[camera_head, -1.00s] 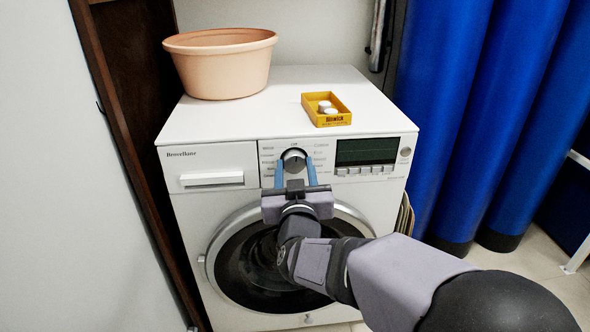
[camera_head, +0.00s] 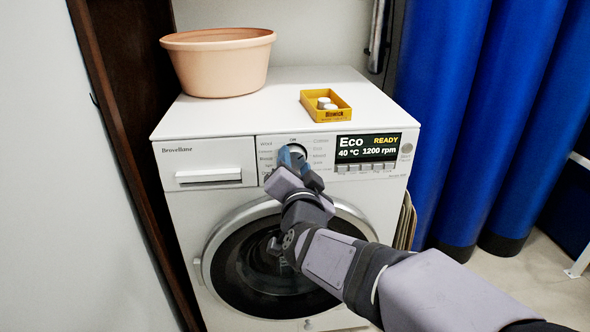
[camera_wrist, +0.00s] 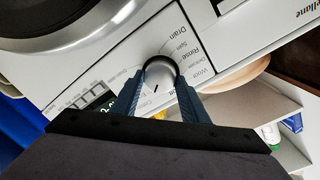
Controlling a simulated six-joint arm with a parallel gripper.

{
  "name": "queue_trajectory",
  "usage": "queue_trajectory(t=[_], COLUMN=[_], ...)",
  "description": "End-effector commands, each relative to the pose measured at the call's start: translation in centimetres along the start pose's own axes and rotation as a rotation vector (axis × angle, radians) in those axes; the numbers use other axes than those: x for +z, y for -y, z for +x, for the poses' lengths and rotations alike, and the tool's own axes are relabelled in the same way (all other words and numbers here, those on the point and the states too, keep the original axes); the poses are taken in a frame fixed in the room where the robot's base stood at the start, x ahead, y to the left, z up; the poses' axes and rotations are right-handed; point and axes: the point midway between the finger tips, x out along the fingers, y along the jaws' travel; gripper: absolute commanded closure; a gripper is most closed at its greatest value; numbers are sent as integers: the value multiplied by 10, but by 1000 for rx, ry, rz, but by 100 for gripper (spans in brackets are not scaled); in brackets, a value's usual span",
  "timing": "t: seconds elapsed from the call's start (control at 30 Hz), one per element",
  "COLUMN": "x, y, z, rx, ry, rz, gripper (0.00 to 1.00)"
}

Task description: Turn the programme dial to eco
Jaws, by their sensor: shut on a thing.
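The programme dial (camera_wrist: 158,76) is a silver-grey round knob with a dark ring on the white washing machine's (camera_head: 215,124) front panel. In the head view my gripper largely hides it. My gripper (camera_wrist: 159,86) is shut on the dial, with one blue finger on each side of it, and is rolled to a tilt in the head view (camera_head: 292,158). The display (camera_head: 368,148) is lit and reads "Eco", "READY", "40 °C" and "1200 rpm". Programme names such as Drain, Spin, Rinse and Wool are printed around the dial in the wrist view.
A peach-coloured tub (camera_head: 218,66) and a small yellow tray (camera_head: 310,109) with white round pieces stand on top of the machine. Blue cylinders (camera_head: 450,110) stand to the right, and a dark brown frame (camera_head: 125,120) is close on the left.

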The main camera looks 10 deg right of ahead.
Motion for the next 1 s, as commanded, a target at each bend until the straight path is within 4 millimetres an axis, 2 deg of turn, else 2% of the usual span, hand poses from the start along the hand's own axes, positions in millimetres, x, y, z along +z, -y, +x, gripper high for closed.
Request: queue_trajectory(t=[0.3,0.73,0.77,0.83,1.0], x=[0,0,0,0,0], y=[-1,-1,-1,-1,-1], z=[0,0,0,0,0], rx=[0,0,0,0,0], ry=[8,9,9,9,9], rz=[97,106,106,105,105], gripper=[82,82,57,41,41])
